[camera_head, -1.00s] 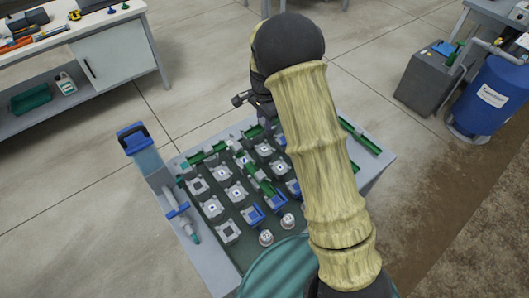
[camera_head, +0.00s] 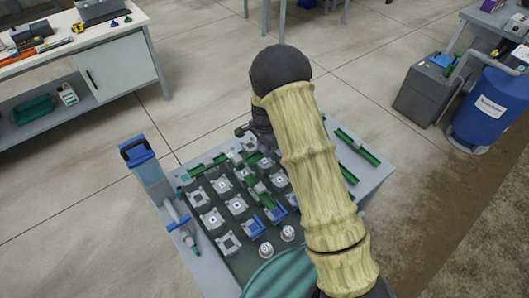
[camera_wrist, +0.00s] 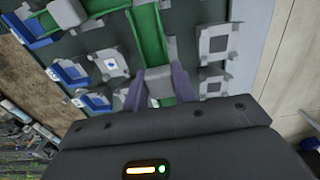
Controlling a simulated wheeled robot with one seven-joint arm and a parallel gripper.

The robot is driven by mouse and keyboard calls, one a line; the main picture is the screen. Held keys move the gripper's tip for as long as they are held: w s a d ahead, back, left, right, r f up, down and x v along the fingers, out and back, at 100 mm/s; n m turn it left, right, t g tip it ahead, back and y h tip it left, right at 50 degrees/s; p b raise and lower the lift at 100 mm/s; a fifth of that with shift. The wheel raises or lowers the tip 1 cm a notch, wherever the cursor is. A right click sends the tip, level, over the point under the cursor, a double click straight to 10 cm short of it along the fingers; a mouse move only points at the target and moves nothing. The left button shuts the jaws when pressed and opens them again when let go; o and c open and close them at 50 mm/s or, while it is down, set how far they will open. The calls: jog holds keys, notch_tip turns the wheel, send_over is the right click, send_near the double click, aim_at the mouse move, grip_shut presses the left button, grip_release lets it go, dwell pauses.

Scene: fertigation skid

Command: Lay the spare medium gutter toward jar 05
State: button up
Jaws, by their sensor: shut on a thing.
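My gripper (camera_wrist: 158,88) is shut on a small grey block (camera_wrist: 159,83) that shows between its two fingers in the wrist view. Green gutter (camera_wrist: 149,38) lies right by this block; I cannot tell which gutter the block belongs to. In the head view, my arm hides the fingertips, which are over the back part of the dark board. A green gutter (camera_head: 262,190) runs along the middle of the board, and another (camera_head: 205,166) is at its back left. Two white jar-like pieces (camera_head: 266,250) stand at the front edge. No number for jar 05 is readable.
Several grey square holders (camera_head: 228,243) and blue ones (camera_head: 254,227) crowd the board. A blue-topped column (camera_head: 137,150) stands at the table's left edge. More green gutter (camera_head: 358,147) lies on the right side. A teal round thing (camera_head: 275,280) is in front.

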notch_tip(320, 180, down, 3)
jog(key=shift+r, duration=0.1)
jog(key=shift+f, duration=0.4)
jog(key=shift+f, duration=0.25)
jog(key=o, duration=1)
jog(key=shift+r, duration=0.1)
